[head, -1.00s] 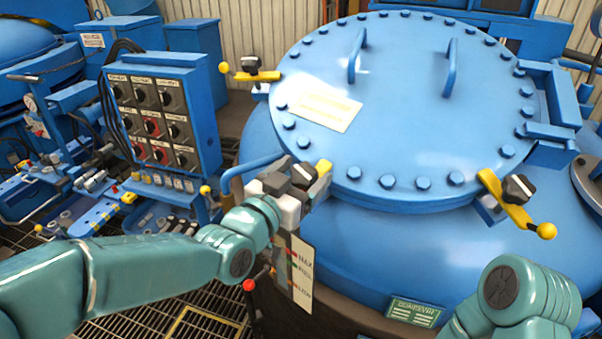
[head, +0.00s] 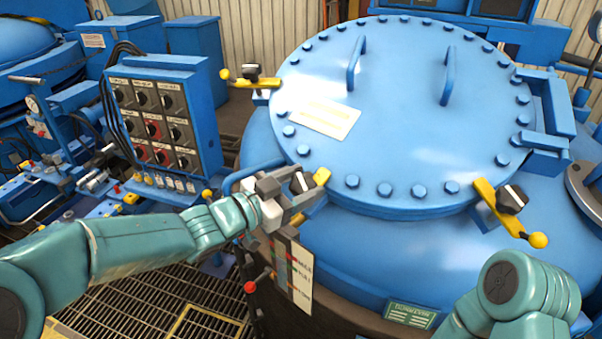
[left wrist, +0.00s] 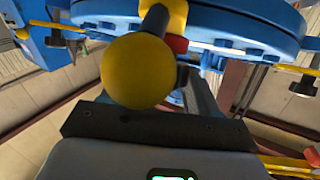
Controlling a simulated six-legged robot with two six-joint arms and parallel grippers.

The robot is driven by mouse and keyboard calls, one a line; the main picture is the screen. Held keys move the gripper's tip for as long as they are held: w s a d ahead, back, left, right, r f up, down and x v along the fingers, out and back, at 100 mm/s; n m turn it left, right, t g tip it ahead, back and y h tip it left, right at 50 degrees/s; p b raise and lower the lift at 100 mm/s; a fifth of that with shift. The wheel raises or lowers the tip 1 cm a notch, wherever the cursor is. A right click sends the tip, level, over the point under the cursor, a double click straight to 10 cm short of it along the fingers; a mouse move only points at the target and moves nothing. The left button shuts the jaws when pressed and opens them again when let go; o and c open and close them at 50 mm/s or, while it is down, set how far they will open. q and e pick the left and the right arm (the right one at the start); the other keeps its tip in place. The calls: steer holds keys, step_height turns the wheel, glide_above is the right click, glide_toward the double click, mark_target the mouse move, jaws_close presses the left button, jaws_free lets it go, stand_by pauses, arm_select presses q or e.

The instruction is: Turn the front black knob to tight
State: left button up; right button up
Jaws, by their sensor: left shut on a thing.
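The front black knob (head: 301,182) sits on a yellow clamp bar (head: 322,177) at the near-left rim of the big blue lid (head: 400,110). My left gripper (head: 288,188) is at this clamp, shut on the black knob, with its grey fingers hiding much of it. In the left wrist view, a yellow ball (left wrist: 138,71) on a dark rod fills the middle, close before the camera. Only a teal link of my right arm shows at the lower right. Its gripper is out of view.
Two similar clamps with black knobs stand at the far-left (head: 251,75) and right (head: 511,200) of the lid. A control panel (head: 157,120) with several knobs is to the left. A red-ended lever (head: 251,287) and a gauge plate (head: 300,275) are below my gripper.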

arm_select(q)
steer(key=shift+w+a+r+m+g+h+p, duration=0.15)
steer(key=shift+m+g+h+p, duration=0.1)
steer(key=shift+m+g+p, duration=0.3)
steer(key=shift+r+m+g+h+p, duration=0.15)
steer(key=shift+m+g+h+p, duration=0.1)
steer(key=shift+m+g+p, duration=0.25)
steer(key=m+g, duration=0.2)
steer(key=shift+f+g+h+p, duration=0.15)
steer(key=shift+g+h+p, duration=0.15)
steer(key=shift+g+h, duration=0.1)
steer(key=m+g, duration=0.4)
steer(key=shift+w+f+m, duration=0.1)
steer(key=shift+m, duration=0.15)
steer(key=m+g, duration=0.2)
steer(key=m+g+y, duration=0.1)
steer(key=m+g, duration=0.1)
steer(key=g, duration=0.1)
steer(key=shift+y, duration=0.3)
steer(key=shift+c, duration=0.3)
arm_select(e)
step_height(320, 180, up, 4)
steer(key=shift+f, duration=0.1)
arm_select(q)
steer(key=shift+m+g, duration=0.25)
steer(key=shift+m, duration=0.05)
